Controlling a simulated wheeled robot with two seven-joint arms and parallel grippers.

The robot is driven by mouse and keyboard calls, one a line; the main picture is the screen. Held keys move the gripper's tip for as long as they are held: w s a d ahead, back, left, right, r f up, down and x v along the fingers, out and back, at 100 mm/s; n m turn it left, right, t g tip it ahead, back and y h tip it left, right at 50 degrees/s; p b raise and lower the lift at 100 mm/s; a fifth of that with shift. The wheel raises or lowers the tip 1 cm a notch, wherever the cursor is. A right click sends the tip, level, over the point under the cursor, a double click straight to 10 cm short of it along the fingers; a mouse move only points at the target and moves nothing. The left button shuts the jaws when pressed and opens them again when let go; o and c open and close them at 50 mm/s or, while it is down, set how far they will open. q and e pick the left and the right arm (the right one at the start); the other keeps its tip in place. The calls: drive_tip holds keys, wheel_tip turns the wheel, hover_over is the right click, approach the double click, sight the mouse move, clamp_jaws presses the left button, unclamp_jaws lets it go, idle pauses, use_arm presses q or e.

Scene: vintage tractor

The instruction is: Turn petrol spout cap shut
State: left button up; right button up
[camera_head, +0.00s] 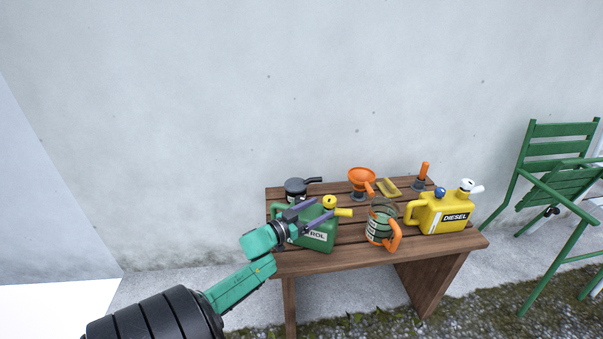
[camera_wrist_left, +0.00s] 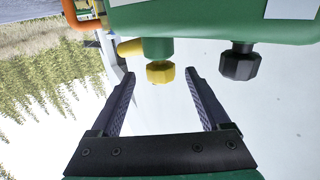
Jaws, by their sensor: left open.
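The green petrol can (camera_head: 318,236) stands on the wooden table, partly covered by my left gripper. Its yellow spout cap (camera_head: 330,201) sits on top, beside a yellow spout (camera_head: 344,212) pointing right. My left gripper (camera_head: 322,208) is open and empty, reaching over the can toward the cap. In the left wrist view the can (camera_wrist_left: 200,20) appears upside down, and the yellow cap (camera_wrist_left: 160,72) shows between the two fingertips, with a visible gap on each side. A black cap (camera_wrist_left: 239,62) is on the can outside the fingers. My right gripper is not in view.
On the wooden table (camera_head: 345,262) stand a green jug with an orange handle (camera_head: 396,236), a yellow diesel can (camera_head: 437,222), an orange funnel (camera_head: 361,178) and a dark oil can (camera_head: 296,188). A green chair (camera_head: 560,150) stands right; a wall rises behind.

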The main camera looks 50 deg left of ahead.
use_arm(q)
drive_tip(key=s, duration=0.6)
drive_tip(key=shift+s+a, duration=0.25)
drive_tip(key=shift+a, duration=0.1)
